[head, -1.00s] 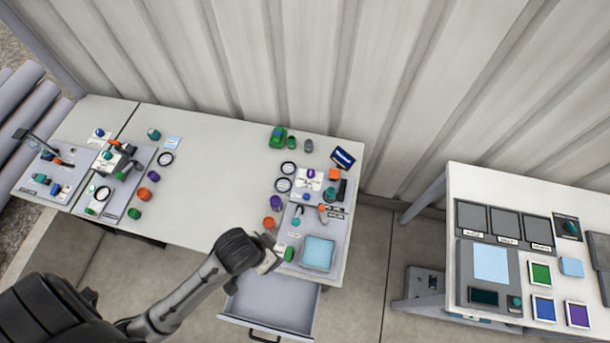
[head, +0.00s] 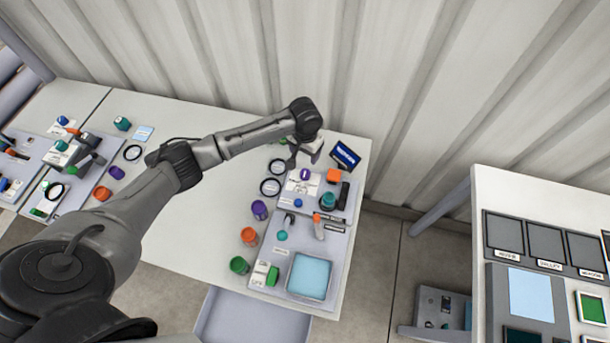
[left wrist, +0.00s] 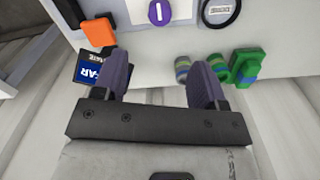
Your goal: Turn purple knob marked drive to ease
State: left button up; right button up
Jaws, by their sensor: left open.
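The purple knob (head: 305,174) sits on a white plate on the grey panel (head: 338,215) at the right end of the long table. In the left wrist view the purple knob (left wrist: 159,12) shows at the top edge, with a pale bar mark pointing roughly up and down. Its lettering is not readable. My left gripper (head: 305,157) is open and empty above the back of the panel, close to the knob. In the left wrist view its two fingers (left wrist: 158,78) are spread apart, with the knob beyond them. My right gripper is not in view.
An orange block (head: 333,175), a teal knob (head: 327,201) and a blue-and-white sign (head: 345,154) stand near the knob. Round gauges (head: 270,187) lie to its left. Green items (left wrist: 249,67) show in the left wrist view. The table's middle is largely clear; the corrugated wall is close behind.

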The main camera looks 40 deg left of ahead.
aim_at(305, 173)
pick_arm(q)
notch_tip(305, 173, down, 13)
jog(key=shift+f+b, duration=0.15)
jog(key=shift+b, duration=0.8)
jog(key=shift+c, duration=0.3)
jog(key=shift+c, duration=0.6)
jog(key=c, duration=0.7)
jog(key=shift+c, duration=0.2)
